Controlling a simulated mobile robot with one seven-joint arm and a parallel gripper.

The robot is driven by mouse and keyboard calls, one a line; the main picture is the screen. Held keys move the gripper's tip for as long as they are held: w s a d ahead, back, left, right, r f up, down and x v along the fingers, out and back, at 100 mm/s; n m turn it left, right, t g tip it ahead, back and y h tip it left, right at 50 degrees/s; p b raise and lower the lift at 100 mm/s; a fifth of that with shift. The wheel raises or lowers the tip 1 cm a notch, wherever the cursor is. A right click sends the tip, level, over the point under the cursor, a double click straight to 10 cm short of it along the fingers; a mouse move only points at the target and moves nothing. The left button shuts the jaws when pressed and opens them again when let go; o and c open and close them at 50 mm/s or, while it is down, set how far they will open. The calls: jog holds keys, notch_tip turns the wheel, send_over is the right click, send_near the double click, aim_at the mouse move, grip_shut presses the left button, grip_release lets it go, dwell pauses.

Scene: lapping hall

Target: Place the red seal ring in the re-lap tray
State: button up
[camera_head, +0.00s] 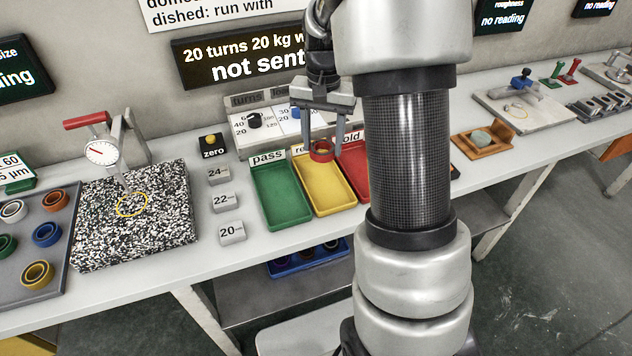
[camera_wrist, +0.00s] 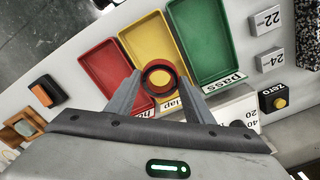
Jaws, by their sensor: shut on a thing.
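The red seal ring (camera_head: 321,151) is held between the two fingers of my gripper (camera_head: 322,145), which is shut on it. The yellow re-lap tray (camera_head: 322,190) lies behind and below the ring in the wrist view (camera_wrist: 155,40). The ring appears over the tray's label end; its height above the tray is hard to tell. Part of the tray's label is hidden by the ring and a finger.
The green pass tray (camera_head: 280,200) adjoins on one side. The red hold tray (camera_head: 355,170) adjoins on the other, partly hidden by my arm. Number blocks (camera_head: 225,201) and a speckled plate (camera_head: 135,225) with a dial gauge (camera_head: 101,152) stand left. A control panel (camera_head: 265,122) stands behind.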

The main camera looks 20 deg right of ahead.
jog(key=b, duration=0.1)
send_over(323, 182)
notch_tip(323, 182, down, 5)
jog(key=shift+s+f, duration=0.1)
jog(key=shift+f, duration=0.05)
jog(key=shift+f+b, duration=0.4)
jog(key=shift+f, duration=1.65)
jog(key=shift+f, duration=0.2)
jog(key=o, duration=0.8)
jog(key=shift+r, duration=0.1)
